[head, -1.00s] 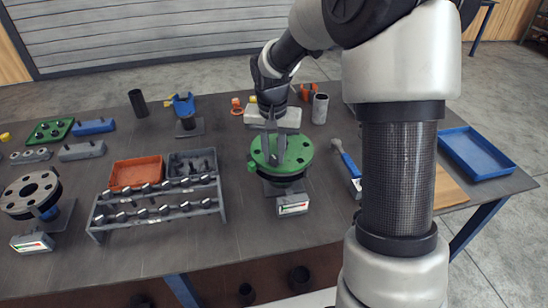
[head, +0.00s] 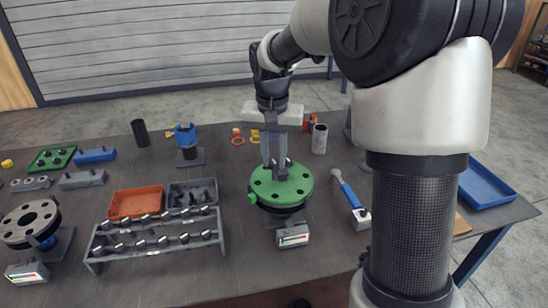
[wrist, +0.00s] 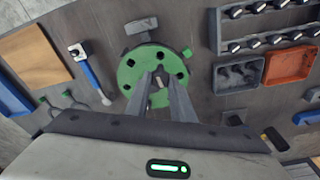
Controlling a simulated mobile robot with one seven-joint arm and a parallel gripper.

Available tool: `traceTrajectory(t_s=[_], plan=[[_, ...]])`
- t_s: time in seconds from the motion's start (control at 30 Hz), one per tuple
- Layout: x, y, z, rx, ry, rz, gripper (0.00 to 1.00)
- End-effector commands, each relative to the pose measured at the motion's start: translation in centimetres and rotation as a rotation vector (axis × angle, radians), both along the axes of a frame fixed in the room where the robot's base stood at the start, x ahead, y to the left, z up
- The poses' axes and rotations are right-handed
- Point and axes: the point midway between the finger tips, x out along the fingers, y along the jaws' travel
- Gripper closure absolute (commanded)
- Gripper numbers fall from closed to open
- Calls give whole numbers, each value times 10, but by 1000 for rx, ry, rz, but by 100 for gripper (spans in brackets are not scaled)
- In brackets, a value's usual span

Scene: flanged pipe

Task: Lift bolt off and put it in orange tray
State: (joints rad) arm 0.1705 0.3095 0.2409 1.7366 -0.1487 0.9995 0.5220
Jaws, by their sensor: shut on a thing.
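The green flange (head: 281,184) sits on a dark base near the middle of the table. It also shows in the wrist view (wrist: 130,76), with several dark bolt holes. My gripper (head: 278,163) is over the flange and points down. In the wrist view my gripper (wrist: 160,76) is shut on a small dark bolt (wrist: 159,83), which is mostly hidden between the fingertips. I cannot tell whether the bolt is clear of the flange. The orange tray (head: 136,202) is left of the flange, behind the bolt rack. It shows at the right in the wrist view (wrist: 289,66).
A grey bin (head: 193,192) with dark parts is beside the orange tray. A grey rack (head: 156,235) of several bolts stands in front of both. A blue-handled hammer (head: 350,198) lies right of the flange. A blue tray (head: 485,185) is at the far right.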

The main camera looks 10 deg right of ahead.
Motion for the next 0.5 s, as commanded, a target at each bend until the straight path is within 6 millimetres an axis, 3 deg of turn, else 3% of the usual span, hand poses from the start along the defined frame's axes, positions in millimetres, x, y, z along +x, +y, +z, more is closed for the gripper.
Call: traceTrajectory(t_s=[0.5], plan=[[0, 0, 32, 0, -1, -1, 100]])
